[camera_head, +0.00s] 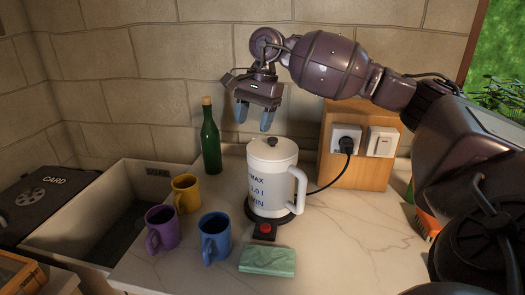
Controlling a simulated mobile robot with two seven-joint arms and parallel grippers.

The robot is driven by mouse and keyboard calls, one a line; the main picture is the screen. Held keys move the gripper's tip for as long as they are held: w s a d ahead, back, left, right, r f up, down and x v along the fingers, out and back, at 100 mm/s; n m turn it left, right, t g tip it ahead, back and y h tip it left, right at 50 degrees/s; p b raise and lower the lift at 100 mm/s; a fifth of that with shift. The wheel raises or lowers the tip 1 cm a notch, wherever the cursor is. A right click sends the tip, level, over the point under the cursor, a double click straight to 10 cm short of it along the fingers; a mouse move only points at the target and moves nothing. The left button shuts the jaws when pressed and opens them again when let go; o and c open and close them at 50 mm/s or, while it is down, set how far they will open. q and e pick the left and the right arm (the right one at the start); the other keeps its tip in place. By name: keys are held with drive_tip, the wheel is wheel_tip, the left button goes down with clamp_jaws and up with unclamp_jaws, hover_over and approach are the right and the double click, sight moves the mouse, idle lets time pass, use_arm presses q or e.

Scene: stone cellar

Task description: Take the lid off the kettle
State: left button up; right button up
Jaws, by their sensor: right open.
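The white kettle (268,190) stands upright on its dark base on the counter, with its handle toward the right. Its lid (272,148) with a dark knob sits on top of it. My right gripper (254,122) hangs above the kettle, a little to the left of the knob. Its two blue fingertips point down and are apart, with nothing between them. My left gripper is not in view.
Yellow (185,194), purple (161,229) and blue (215,238) mugs stand left of the kettle. A green bottle (210,145) stands behind. A green sponge (268,261) lies in front. A wooden socket box (350,150) stands right, its cord running to the kettle base.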

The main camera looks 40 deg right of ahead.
drive_tip(key=d+r+h, duration=0.1)
drive_tip(key=d, duration=0.3)
drive_tip(key=d+r+h, duration=0.1)
drive_tip(key=d, duration=0.1)
drive_tip(key=shift+r+g+h+b, duration=0.3)
hover_over(273, 139)
drive_tip(key=f, duration=0.4)
drive_tip(key=shift+s+a+f, duration=0.1)
drive_tip(key=shift+a+f, duration=0.1)
drive_tip(key=shift+f, duration=0.1)
drive_tip(key=shift+w+d+f, duration=0.1)
drive_tip(key=shift+f, duration=1.25)
drive_tip(key=shift+w+d+f, duration=0.1)
drive_tip(key=shift+f, duration=1.2)
drive_tip(key=c, duration=1)
